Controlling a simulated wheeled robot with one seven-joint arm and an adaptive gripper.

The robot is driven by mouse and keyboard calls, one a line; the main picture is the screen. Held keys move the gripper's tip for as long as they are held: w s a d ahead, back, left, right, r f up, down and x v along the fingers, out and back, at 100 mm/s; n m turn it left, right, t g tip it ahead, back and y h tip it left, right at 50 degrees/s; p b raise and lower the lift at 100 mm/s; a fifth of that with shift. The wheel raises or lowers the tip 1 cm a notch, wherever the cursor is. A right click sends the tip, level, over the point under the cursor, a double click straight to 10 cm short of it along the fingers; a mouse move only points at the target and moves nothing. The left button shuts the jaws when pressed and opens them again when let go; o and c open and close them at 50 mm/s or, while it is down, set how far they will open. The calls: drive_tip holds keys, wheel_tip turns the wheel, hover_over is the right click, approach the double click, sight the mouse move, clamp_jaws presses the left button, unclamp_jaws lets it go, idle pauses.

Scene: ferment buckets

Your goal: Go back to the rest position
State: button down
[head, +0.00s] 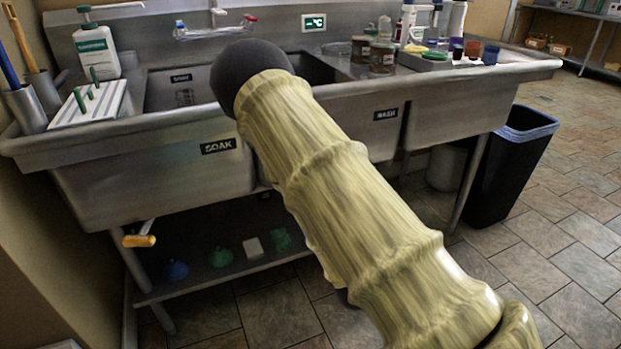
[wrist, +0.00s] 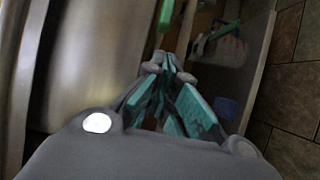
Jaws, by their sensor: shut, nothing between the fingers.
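My gripper (wrist: 168,68) shows in the wrist view with teal linkages and grey fingers. Its fingertips are together, with nothing visible between them. In the head view my arm, in a pale yellow ribbed sleeve, crosses the middle in front of the sink (head: 222,163), and the gripper itself is hidden there. In the wrist view the fingers point beside the sink's metal wall (wrist: 95,55). A green piece (wrist: 166,14) lies just beyond the fingertips, apart from them in the picture; I cannot tell what it is.
A yellow-handled lever (head: 140,240) sticks out below the sink's left basin. The lower shelf (head: 205,278) holds several small items. A black bin (head: 512,165) stands right of the sink. Jars (head: 382,56) and cups (head: 490,54) crowd the right drainboard. The tiled floor (head: 560,270) at right is clear.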

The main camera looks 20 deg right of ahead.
drive_tip(key=s+a+f+m+g+y, duration=0.2)
drive_tip(key=s+f+m+g, duration=0.15)
drive_tip(key=s+f, duration=0.5)
drive_tip(key=s+a+f+m+g+y, duration=0.25)
drive_tip(key=s+f+g, duration=0.25)
drive_tip(key=f, duration=0.7)
drive_tip(key=s+a+f+m+g+y, duration=0.1)
drive_tip(key=s+a+f+m+g, duration=0.15)
drive_tip(key=s, duration=0.45)
drive_tip(key=s+a+f+m+g+y, duration=0.1)
drive_tip(key=s+a+f+m+g, duration=0.2)
drive_tip(key=s, duration=0.4)
drive_tip(key=s+a+f+m+g+y, duration=0.2)
drive_tip(key=s+a+f, duration=0.15)
drive_tip(key=s, duration=0.45)
wheel_tip(320, 180, up, 27)
drive_tip(key=p, duration=2.7)
drive_tip(key=shift+a, duration=0.3)
